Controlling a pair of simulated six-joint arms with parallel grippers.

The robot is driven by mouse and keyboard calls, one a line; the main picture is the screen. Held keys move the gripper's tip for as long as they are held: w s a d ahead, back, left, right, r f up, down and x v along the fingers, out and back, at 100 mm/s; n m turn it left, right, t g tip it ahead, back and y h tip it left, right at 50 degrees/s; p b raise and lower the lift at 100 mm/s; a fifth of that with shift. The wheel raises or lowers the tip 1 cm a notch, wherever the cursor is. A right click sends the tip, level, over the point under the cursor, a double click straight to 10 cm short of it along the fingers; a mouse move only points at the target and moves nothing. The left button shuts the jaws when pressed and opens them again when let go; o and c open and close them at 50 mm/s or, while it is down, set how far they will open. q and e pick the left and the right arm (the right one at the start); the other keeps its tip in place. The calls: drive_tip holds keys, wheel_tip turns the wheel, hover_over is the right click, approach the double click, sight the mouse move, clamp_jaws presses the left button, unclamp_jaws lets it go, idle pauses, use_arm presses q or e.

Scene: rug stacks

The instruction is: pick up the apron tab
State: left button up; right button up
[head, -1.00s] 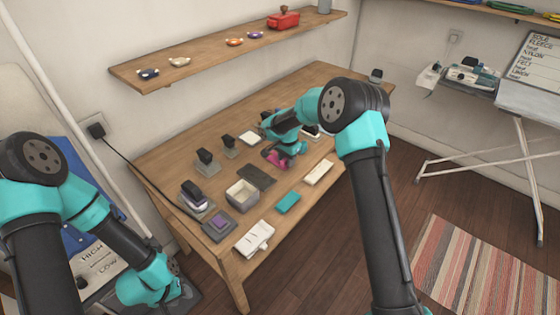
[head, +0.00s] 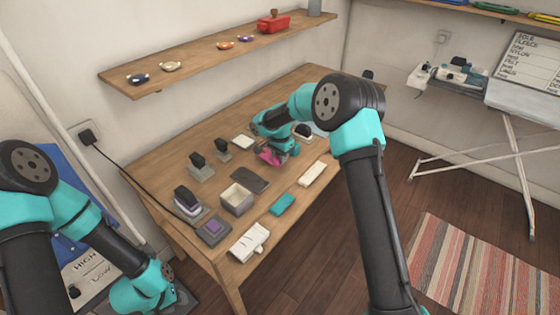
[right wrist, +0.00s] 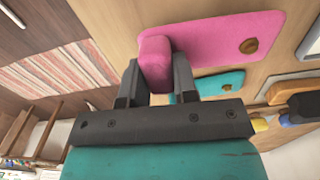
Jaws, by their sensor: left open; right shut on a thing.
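The apron tab, which I take to be the pink padded piece (head: 268,157), is at the far part of the wooden table. In the right wrist view the pink piece (right wrist: 222,40) is flat with a brown button and a raised pink block at its near end. My right gripper (right wrist: 155,72) is shut on that block, one dark finger on each side. In the head view my right gripper (head: 276,150) partly hides the pink piece. I cannot tell whether it touches the table. My left gripper (head: 180,298) is open at the lower left, away from the table.
On the table (head: 190,132) are a grey open box (head: 237,199), a dark flat pad (head: 250,180), a teal piece (head: 283,204), a white strip (head: 312,174) and a white piece (head: 249,243). Several dark-handled stamps or irons stand at left. A wall shelf (head: 195,62) hangs behind.

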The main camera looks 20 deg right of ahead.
drive_tip(key=shift+s+a+r, duration=0.1)
drive_tip(key=shift+s+r, duration=0.15)
drive_tip(key=shift+r, duration=0.1)
drive_tip(key=s+a+r, duration=0.1)
drive_tip(key=s+a, duration=0.3)
drive_tip(key=s, duration=1.1)
drive_tip(key=shift+a+r, duration=0.15)
drive_tip(key=shift+w, duration=0.15)
